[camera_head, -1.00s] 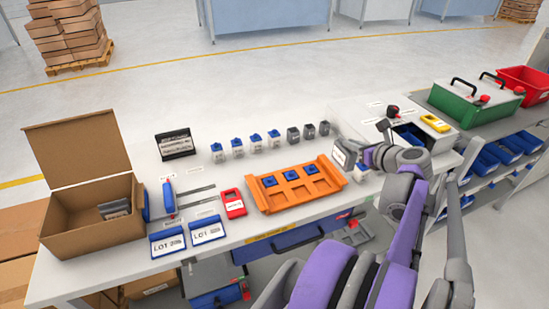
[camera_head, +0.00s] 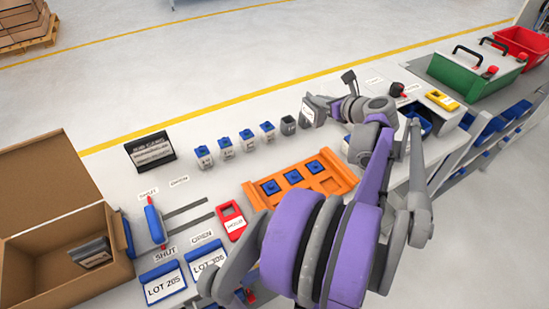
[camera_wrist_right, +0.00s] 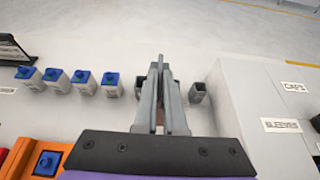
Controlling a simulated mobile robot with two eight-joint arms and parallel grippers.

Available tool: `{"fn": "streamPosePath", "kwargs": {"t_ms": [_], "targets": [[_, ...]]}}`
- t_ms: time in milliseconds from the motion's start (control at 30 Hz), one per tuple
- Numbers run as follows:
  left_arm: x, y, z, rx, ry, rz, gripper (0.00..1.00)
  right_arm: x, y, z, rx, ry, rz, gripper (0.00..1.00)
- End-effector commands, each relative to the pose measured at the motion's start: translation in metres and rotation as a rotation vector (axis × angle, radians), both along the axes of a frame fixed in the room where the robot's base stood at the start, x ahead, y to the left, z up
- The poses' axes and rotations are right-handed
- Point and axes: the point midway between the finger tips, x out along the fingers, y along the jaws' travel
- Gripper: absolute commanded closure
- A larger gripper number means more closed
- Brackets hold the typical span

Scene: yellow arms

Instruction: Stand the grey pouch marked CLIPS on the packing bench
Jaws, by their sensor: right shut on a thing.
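My right gripper (camera_head: 318,103) is shut on a thin grey pouch (camera_head: 307,113) with a white label; the print is too small to read. The pouch is upright at the right end of the row of small containers, above or on the white packing bench (camera_head: 215,180); I cannot tell if its base touches. In the right wrist view the gripper (camera_wrist_right: 160,65) points away over the bench, with the pouch edge-on between its fingers. Grey cups (camera_wrist_right: 197,92) stand on both sides of the fingers. My left gripper is not in view.
Blue-topped containers (camera_head: 226,146) stand left of the grey cup (camera_head: 288,125). An orange tray (camera_head: 335,180) lies in front. A cardboard box (camera_head: 55,240) with grey labelled items is at left. A black sign (camera_head: 150,150) stands at the back. A white raised unit (camera_wrist_right: 265,100) is at right.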

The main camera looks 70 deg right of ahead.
Motion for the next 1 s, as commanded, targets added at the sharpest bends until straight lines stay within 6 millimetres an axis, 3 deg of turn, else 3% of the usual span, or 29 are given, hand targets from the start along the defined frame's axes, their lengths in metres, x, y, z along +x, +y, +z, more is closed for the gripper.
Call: {"fn": "streamPosePath", "kwargs": {"t_ms": [700,1000], "targets": [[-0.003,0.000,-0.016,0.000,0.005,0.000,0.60,0.000,0.000,-0.095,0.000,0.000,0.000,1.00],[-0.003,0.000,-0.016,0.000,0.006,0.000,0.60,0.000,0.000,-0.100,0.000,0.000,0.000,1.00]]}}
